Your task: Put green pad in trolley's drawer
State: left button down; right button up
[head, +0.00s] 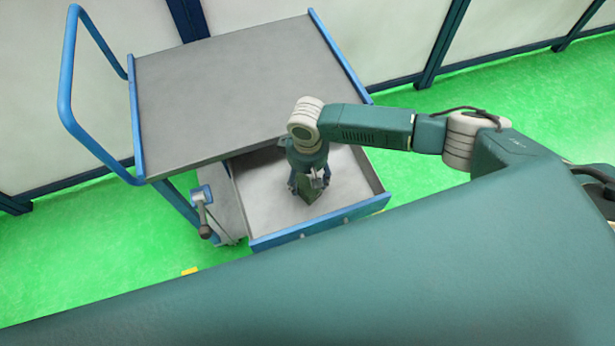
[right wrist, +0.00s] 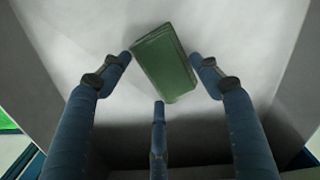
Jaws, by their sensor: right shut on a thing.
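The blue trolley (head: 235,85) has a grey top, and its drawer (head: 262,205) is pulled out below the front edge. My right gripper (head: 308,184) reaches down into the open drawer. It is shut on the green pad (right wrist: 165,65), which sits tilted between its fingers in the right wrist view. In the head view the pad (head: 309,195) shows partly under the gripper, over the drawer's pale floor. I cannot tell whether the pad touches that floor. My left gripper is out of view.
The drawer around the gripper looks empty, with a blue front wall (head: 325,223). A small grey and blue fitting with a handle (head: 206,220) stands left of the drawer. The trolley's push handle (head: 68,70) rises at the left. The trolley top is bare.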

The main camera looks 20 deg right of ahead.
aim_at(308, 181)
jog(key=o, duration=1)
jog(key=shift+f, duration=0.15)
notch_tip(308, 181, up, 12)
jog(key=shift+r+b, duration=0.25)
jog(key=shift+b, duration=0.45)
